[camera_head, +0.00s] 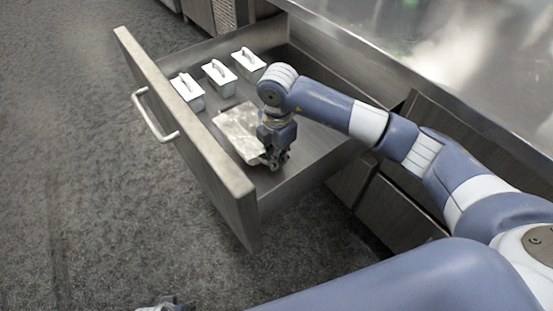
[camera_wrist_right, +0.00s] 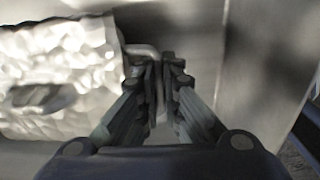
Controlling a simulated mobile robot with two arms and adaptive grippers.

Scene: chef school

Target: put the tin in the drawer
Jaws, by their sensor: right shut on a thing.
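The tin (camera_head: 236,127) is a shiny, hammered silver piece inside the open drawer (camera_head: 240,187). It also shows in the right wrist view (camera_wrist_right: 60,60), with a thin metal handle at its near end. My right gripper (camera_head: 273,160) reaches down into the drawer at the tin's front end. Its fingers (camera_wrist_right: 160,85) are shut on the tin's handle. The fingers hide part of the handle. I cannot tell if the tin rests fully on the drawer floor. A small part of my left gripper (camera_head: 166,302) shows at the bottom edge, with its fingers unclear.
Several small white lidded containers (camera_head: 219,75) stand in a row in the back part of the drawer. The drawer front has a bar handle (camera_head: 154,117). A steel worktop (camera_head: 450,60) runs above at the right. The grey floor (camera_head: 70,150) is clear at the left.

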